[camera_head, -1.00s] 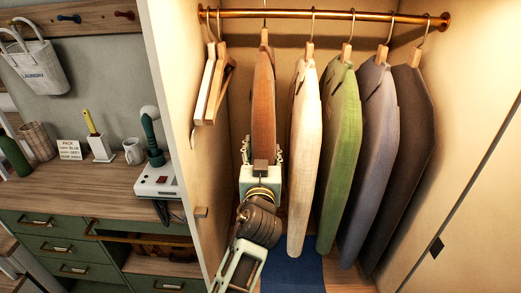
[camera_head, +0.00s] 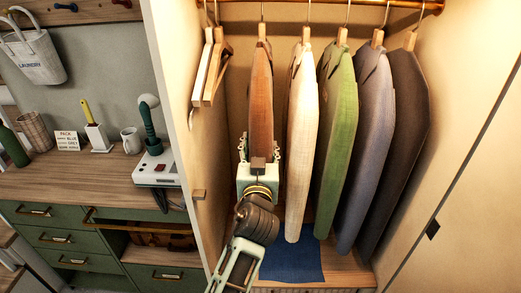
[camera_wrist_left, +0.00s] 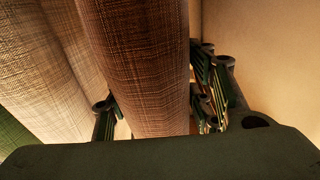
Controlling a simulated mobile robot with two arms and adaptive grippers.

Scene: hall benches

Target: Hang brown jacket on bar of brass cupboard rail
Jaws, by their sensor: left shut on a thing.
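The brown jacket (camera_head: 261,95) is upright on a wooden hanger, left of the other jackets in the wardrobe. My left gripper (camera_head: 258,155) is shut on its lower part. In the left wrist view the brown jacket (camera_wrist_left: 140,65) passes between the fingers (camera_wrist_left: 155,105). The brass rail (camera_head: 400,3) runs along the top edge of the head view, mostly cut off. The jacket's hook runs up out of the picture, so I cannot tell whether it rests on the rail. My right gripper is not in view.
Cream (camera_head: 301,130), green (camera_head: 337,140), grey-blue (camera_head: 369,140) and dark (camera_head: 405,150) jackets hang close together to the right. Bare wooden hangers (camera_head: 209,70) hang at the left by the side panel (camera_head: 172,60). A blue cloth (camera_head: 292,262) lies on the wardrobe floor.

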